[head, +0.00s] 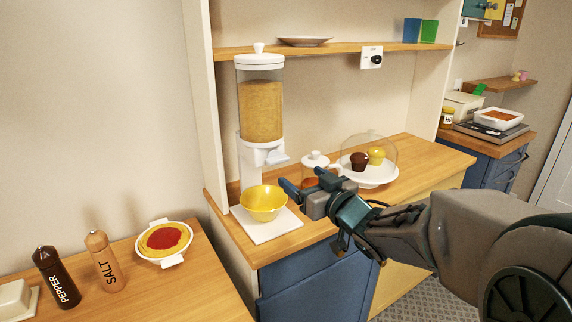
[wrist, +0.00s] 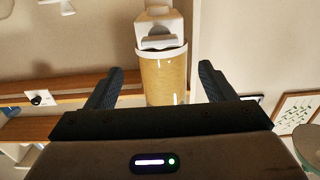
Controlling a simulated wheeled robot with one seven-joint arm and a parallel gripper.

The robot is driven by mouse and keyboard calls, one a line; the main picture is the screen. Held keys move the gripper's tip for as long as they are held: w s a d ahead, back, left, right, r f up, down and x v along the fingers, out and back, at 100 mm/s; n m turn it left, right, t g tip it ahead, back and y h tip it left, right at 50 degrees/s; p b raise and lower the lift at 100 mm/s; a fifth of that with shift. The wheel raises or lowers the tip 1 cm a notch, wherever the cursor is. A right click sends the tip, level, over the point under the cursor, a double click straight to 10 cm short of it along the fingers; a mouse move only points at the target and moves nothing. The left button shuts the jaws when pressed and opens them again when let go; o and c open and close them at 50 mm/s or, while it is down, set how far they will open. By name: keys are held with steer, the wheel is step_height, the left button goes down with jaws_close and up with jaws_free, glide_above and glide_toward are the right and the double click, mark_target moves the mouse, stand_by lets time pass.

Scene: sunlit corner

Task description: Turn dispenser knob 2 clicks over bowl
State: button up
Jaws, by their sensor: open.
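The dispenser (head: 261,108) has a clear cylinder of yellowish grains, a white lid and a white outlet section, and stands on the counter. Its white knob (head: 278,159) projects at the outlet below the cylinder. A yellow bowl (head: 263,198) sits beneath on the white base plate (head: 268,229) and looks empty. My gripper (head: 303,184) is open and empty, right of the bowl and lower than the knob, apart from both. In the wrist view the dispenser cylinder (wrist: 164,78) appears inverted between the spread fingers, with the white outlet part (wrist: 160,32) above it.
A glass dome (head: 368,150) covers muffins further right. A shelf (head: 340,47) runs above. Pasta (head: 163,239), salt (head: 103,260) and pepper (head: 56,276) stand on the lower left table.

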mark_target(281, 161)
steer(key=x, duration=0.9)
steer(key=shift+w+a, duration=0.15)
steer(key=shift+w, duration=0.2)
steer(key=c, duration=1)
